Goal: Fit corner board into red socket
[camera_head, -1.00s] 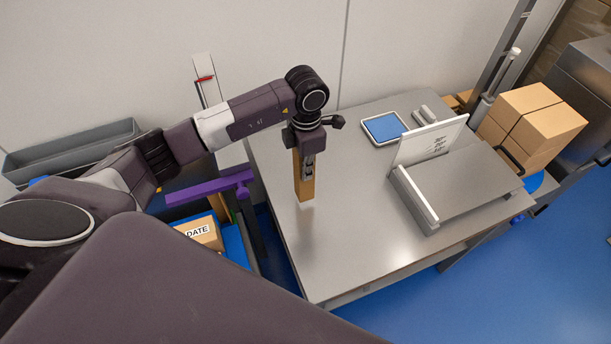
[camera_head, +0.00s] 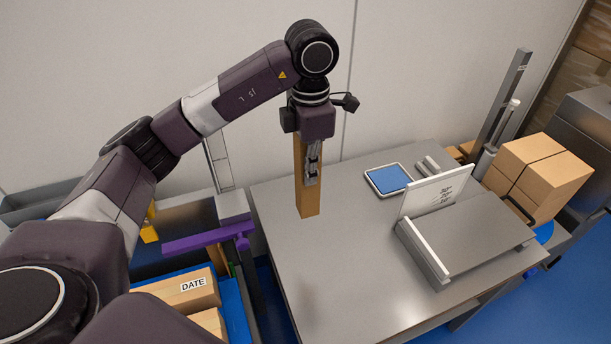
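The corner board (camera_head: 306,197) is a brown upright strip in my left gripper (camera_head: 313,168). The gripper fingers close on its upper part. The board hangs about upright over the left part of the steel table, its lower end apparently above the surface. I see no red socket in this view. A pale upright post (camera_head: 222,165) stands behind my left arm, which crosses in front of its upper part. My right gripper is not in view.
The steel table (camera_head: 350,270) is bare at its front left. A blue-topped scale (camera_head: 388,180) and a steel stand with a white panel (camera_head: 470,235) occupy its right. A purple bar (camera_head: 205,240) and boxes (camera_head: 175,290) lie left. Stacked cartons (camera_head: 540,175) stand right.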

